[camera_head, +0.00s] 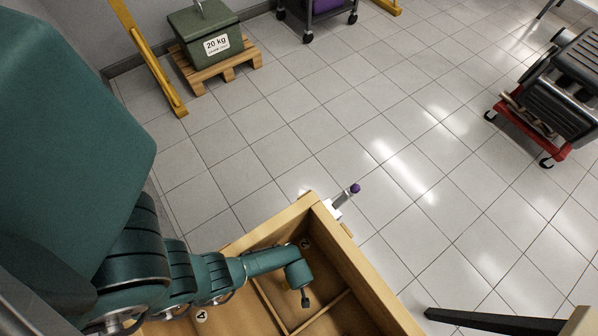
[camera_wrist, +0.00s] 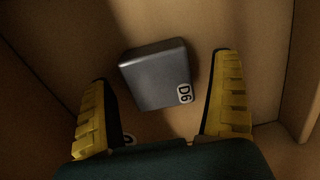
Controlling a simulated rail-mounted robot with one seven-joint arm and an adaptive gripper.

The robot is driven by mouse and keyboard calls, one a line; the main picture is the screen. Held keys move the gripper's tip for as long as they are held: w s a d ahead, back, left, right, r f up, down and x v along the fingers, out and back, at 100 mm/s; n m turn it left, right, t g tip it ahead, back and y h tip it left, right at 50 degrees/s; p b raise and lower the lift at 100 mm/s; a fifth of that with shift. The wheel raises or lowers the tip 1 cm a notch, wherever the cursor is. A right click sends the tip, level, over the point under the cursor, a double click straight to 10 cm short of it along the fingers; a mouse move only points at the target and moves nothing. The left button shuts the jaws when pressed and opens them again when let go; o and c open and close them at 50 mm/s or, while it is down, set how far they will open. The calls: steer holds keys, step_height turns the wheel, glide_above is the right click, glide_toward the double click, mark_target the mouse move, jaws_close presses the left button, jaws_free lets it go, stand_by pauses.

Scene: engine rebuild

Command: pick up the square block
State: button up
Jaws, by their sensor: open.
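The square block (camera_wrist: 155,75) is dark grey with rounded edges and a white "D6" label. It lies slightly turned on the wooden floor of a compartment in the wrist view. My gripper (camera_wrist: 162,72) is open, with one yellow-ridged finger to the left of the block and one to the right. Gaps show between the block and both fingers. In the head view my gripper (camera_head: 306,299) points down into the wooden box (camera_head: 375,285). The block cannot be made out there.
Wooden dividers (camera_head: 322,311) split the box, and its walls rise close around my gripper. A compartment wall (camera_wrist: 291,75) stands at the right in the wrist view. A small fitting with a purple knob (camera_head: 355,188) sticks out from the box's outer side.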

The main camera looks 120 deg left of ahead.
steer(key=c, duration=1.4)
